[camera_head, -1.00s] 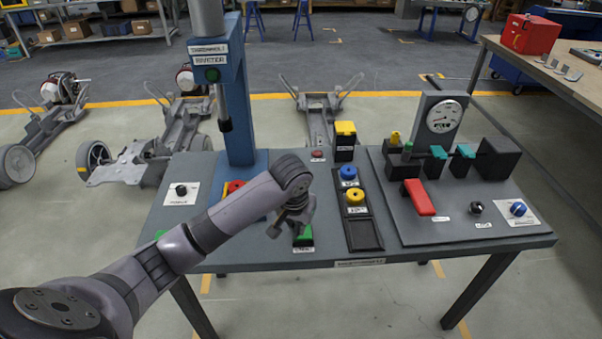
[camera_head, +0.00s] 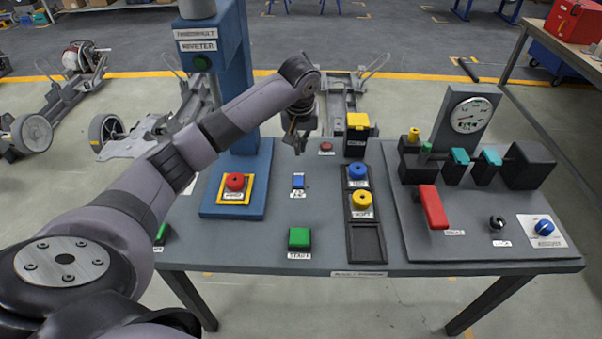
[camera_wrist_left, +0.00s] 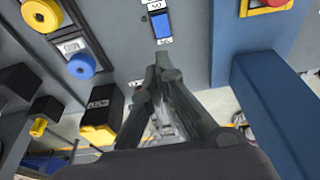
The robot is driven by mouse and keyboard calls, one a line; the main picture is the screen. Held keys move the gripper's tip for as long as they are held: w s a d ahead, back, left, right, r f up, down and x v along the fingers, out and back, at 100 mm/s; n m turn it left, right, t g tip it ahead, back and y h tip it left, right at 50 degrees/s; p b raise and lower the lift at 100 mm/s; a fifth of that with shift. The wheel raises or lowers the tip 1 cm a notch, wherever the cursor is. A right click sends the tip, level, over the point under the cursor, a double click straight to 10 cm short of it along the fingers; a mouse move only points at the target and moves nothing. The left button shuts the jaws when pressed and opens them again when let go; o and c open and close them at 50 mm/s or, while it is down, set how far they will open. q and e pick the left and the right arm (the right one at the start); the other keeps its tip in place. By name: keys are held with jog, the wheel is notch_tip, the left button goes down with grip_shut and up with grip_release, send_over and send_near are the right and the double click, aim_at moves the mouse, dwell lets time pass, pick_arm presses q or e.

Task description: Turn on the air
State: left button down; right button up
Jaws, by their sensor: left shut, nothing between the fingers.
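A small blue switch (camera_head: 298,181) with a white label sits on the grey workbench, between the emergency-style red button and the yellow and blue buttons. The switch shows in the left wrist view (camera_wrist_left: 162,25), just beyond the fingertips. My left gripper (camera_head: 299,147) is shut and empty above the bench, behind the switch in the head view and apart from it. In the wrist view its fingers (camera_wrist_left: 163,62) point towards the switch. At the right stand a pressure gauge (camera_head: 470,114), a red lever handle (camera_head: 432,207), a black knob (camera_head: 497,223) and a blue knob (camera_head: 543,227). Labels are too small to read surely.
A red button on a yellow plate (camera_head: 235,182) sits on the blue press base. A green button (camera_head: 299,238) is near the front edge. Blue (camera_head: 358,172) and yellow (camera_head: 362,200) buttons stand in a black strip. A yellow-topped black box (camera_head: 357,135) and the blue column (camera_head: 232,80) rise nearby.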

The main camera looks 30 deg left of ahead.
pick_arm(q)
send_over(301, 181)
jog(key=s, duration=0.1)
jog(key=s+d+x, duration=0.1)
jog(key=x, duration=0.6)
jog(key=p+x, duration=0.1)
jog(key=x, duration=0.4)
jog(key=shift+s+d+f+p, duration=0.1)
jog(key=shift+s+d+p, duration=0.2)
jog(key=shift+s, duration=0.05)
jog(key=shift+f, duration=0.5)
pick_arm(e)
jog(key=shift+w+a+r, duration=0.1)
jog(key=shift+w+r, duration=0.85)
jog(key=shift+w, duration=0.05)
jog(key=shift+w, duration=0.1)
pick_arm(q)
jog(key=shift+s+d+p, duration=0.15)
jog(key=shift+p, duration=0.25)
jog(key=shift+s+f+p, duration=0.1)
jog(key=shift+f+p, duration=0.15)
jog(key=shift+p, duration=0.15)
jog(key=shift+b, duration=0.3)
pick_arm(e)
jog(key=shift+w+r, duration=0.15)
jog(key=shift+r, duration=0.35)
pick_arm(q)
jog(key=shift+w, duration=0.2)
